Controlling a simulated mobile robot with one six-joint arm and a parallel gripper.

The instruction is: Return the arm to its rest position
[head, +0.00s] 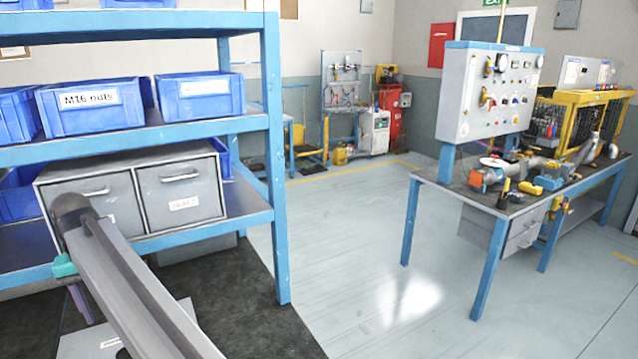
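My arm shows at the lower left of the head view. Its long grey link (130,285) runs from the bottom edge up and left to a dark rounded joint (72,207), in front of the grey drawer unit. Below that joint, a teal part (64,266) and a slim purple part (80,302) show beside the link; they look like parts of my arm. I make out no gripper fingers, so I cannot see whether the gripper is open or holds anything.
A blue shelf rack (272,150) holding blue bins (90,118) and a grey drawer unit (178,200) stands close at left, behind my arm in the picture. A blue-legged workbench (425,186) with a control panel and tools stands at right. The floor (350,240) between is clear.

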